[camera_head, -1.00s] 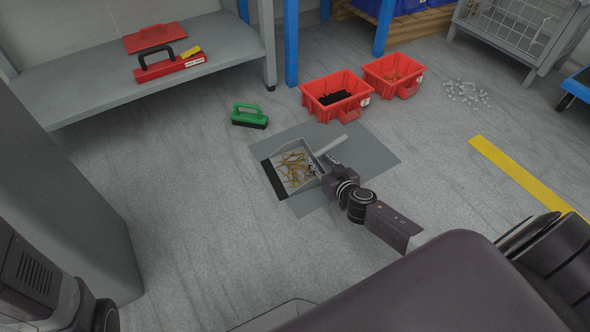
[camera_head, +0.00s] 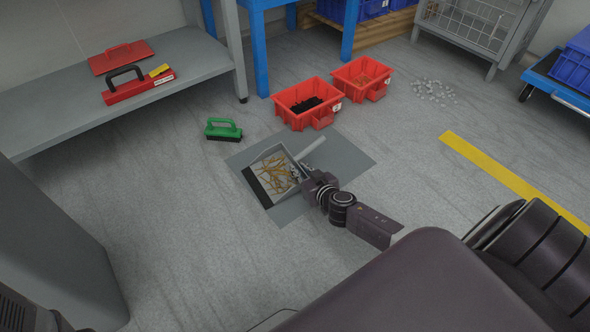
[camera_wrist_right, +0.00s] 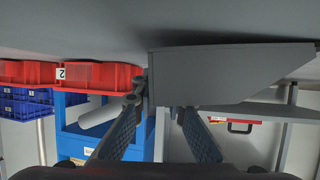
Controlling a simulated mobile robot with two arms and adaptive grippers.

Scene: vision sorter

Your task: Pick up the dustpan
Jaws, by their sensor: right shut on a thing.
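The grey dustpan (camera_head: 258,187) with a black front lip lies at the dark grey floor mat (camera_head: 345,162) in the head view, with yellowish strips (camera_head: 277,176) in its pan. Its light handle (camera_head: 313,146) points up and right. My right gripper (camera_head: 303,177) is at the pan's right side, shut on the dustpan; the exact contact is small and partly hidden by the wrist. In the right wrist view the dustpan (camera_wrist_right: 225,72) fills the area above and right of the fingers (camera_wrist_right: 160,108). I cannot tell whether it is clear of the floor. My left gripper is not in view.
A green brush (camera_head: 223,130) lies beyond the mat. Two red bins (camera_head: 308,103) stand behind it, with white scraps (camera_head: 433,91) to their right. A low grey shelf (camera_head: 60,115) with red tools is at the left. A yellow floor stripe (camera_head: 500,170) is at the right.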

